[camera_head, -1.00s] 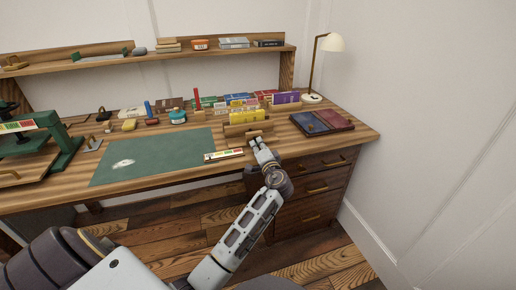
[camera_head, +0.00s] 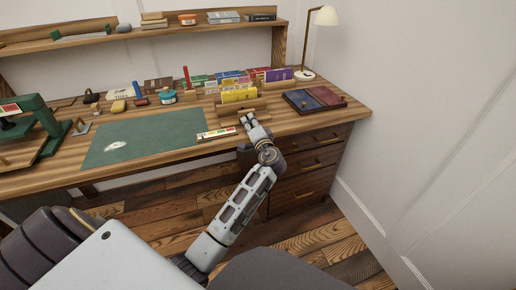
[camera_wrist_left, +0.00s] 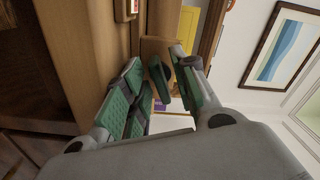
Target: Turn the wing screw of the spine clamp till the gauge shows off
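The spine clamp (camera_head: 238,109) is a wooden block holding a yellow book (camera_head: 239,95) near the desk's front right. The gauge (camera_head: 216,133), a pale strip with coloured bands, lies to its left at the desk edge; part of it shows in the wrist view (camera_wrist_left: 125,9). Its reading is too small to tell. My left gripper (camera_head: 247,119) is at the clamp's front. In the wrist view its green-padded fingers (camera_wrist_left: 160,100) are apart. A dark green flat piece (camera_wrist_left: 159,82), seemingly the wing screw, stands between them in front of the wood. Contact cannot be told. My right gripper is out of view.
A green mat (camera_head: 145,137) covers the desk's middle. A green press (camera_head: 35,118) stands at left. Several books stand behind the clamp. A dark blue and red folder (camera_head: 313,101) lies right of it, with a lamp (camera_head: 325,18) behind.

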